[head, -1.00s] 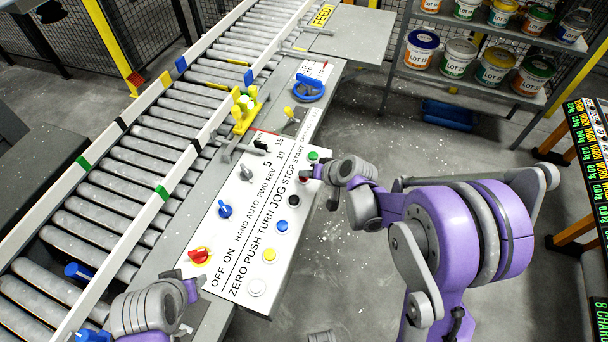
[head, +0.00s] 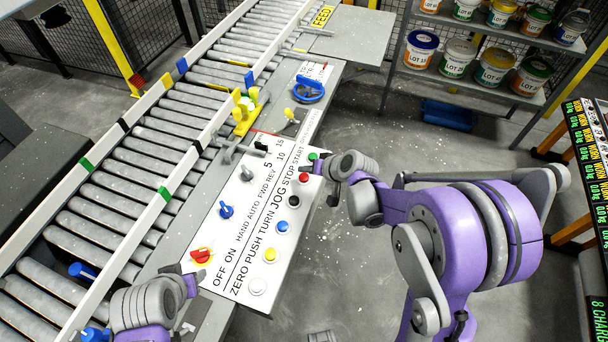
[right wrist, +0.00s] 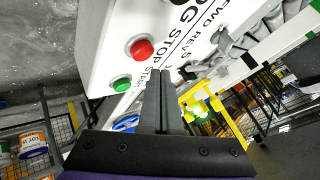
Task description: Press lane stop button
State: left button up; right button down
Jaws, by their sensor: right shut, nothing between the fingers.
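The control panel (head: 240,240) beside the conveyor has a row of buttons along its right edge. The red button (head: 304,178) lies by the word STOP, with a green button (head: 313,157) just beyond it. My right gripper (head: 326,168) is shut and empty, just right of these two buttons. In the right wrist view the shut fingers (right wrist: 159,75) point toward the panel, and the red button (right wrist: 141,48) shows just beyond and left of their tips. Contact with it is not visible. My left gripper (head: 190,279) is near the panel's lower left corner; its fingers are unclear.
Black, blue, yellow and white buttons continue down the panel. A red knob (head: 201,256), a blue knob (head: 226,210) and a grey switch (head: 246,173) are on its left side. A blue handwheel (head: 309,88) stands farther back. Shelves with pails are at the back right.

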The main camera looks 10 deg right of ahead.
notch_tip(320, 180, up, 4)
jog(key=shift+w+r+p, duration=0.1)
jog(key=shift+w+p, duration=0.05)
jog(key=shift+p, duration=0.8)
pick_arm(q)
jog(key=r, duration=0.1)
jog(key=w+r, duration=0.1)
jog(key=r, duration=0.1)
jog(key=shift+w, duration=0.15)
pick_arm(e)
jog(key=n+g+h, duration=0.1)
jog(key=h, duration=0.1)
send_near(306, 179)
jog(key=s+a+r, duration=0.2)
jog(key=s+r, duration=0.4)
jog(key=s, duration=0.1)
jog(key=s+d+n+g+h, duration=0.1)
jog(key=s+d+h, duration=0.1)
jog(key=s, duration=1)
jog(key=shift+d+r+n+h, duration=0.3)
jog(key=shift+d+r+h, duration=0.05)
jog(key=shift+h, duration=0.05)
jog(key=shift+s, duration=0.1)
jog(key=shift+s, duration=0.1)
